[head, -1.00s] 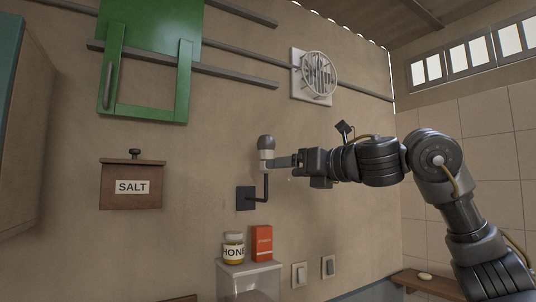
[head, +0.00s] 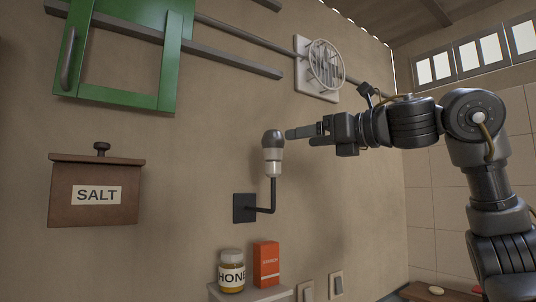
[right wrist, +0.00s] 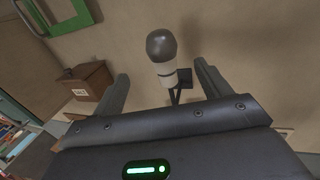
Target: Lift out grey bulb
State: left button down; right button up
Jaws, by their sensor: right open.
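The grey bulb (head: 272,139) sits upright in a white socket (head: 272,168) on a black wall bracket (head: 258,209). My right gripper (head: 288,134) comes in from the right, with its fingertips close to the bulb in the head view. In the right wrist view the bulb (right wrist: 161,46) shows beyond and between the two spread fingers (right wrist: 160,85), with room on both sides. The right gripper is open and empty. From these views I cannot tell whether a finger touches the bulb. My left gripper is not in view.
A brown salt box (head: 98,193) hangs left of the bracket. A honey jar (head: 231,272) and an orange box (head: 266,264) stand on a small shelf (head: 243,293) below. A green sliding panel (head: 120,96) and a fan (head: 326,65) are above. The wall around the bulb is clear.

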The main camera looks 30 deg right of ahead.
aim_at(283, 139)
jog(key=shift+w+a+r+p, duration=0.2)
jog(key=shift+w+a+p, duration=0.2)
jog(key=shift+w+p, duration=0.3)
jog(key=x, duration=0.2)
jog(key=shift+w+f, duration=0.1)
jog(key=shift+w, duration=0.3)
jog(key=shift+w+a+p, duration=0.1)
jog(key=shift+w+p, duration=0.4)
jog(key=shift+w+a+r+p, duration=0.1)
jog(key=shift+w+a+p, duration=0.1)
jog(key=shift+w+p, duration=0.3)
jog(key=shift+w+a+r+p, duration=0.15)
jog(key=shift+w+p, duration=0.15)
jog(key=shift+p, duration=0.35)
jog(key=x, duration=0.1)
jog(key=p+x, duration=0.1)
jog(key=x, duration=0.1)
jog(key=shift+f, duration=0.3)
jog(key=shift+w, duration=0.15)
jog(key=shift+s, duration=0.2)
jog(key=shift+c, duration=0.3)
jog(key=shift+s, duration=0.1)
jog(key=shift+c, duration=1.2)
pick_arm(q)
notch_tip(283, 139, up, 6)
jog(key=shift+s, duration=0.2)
pick_arm(e)
jog(key=c, duration=0.8)
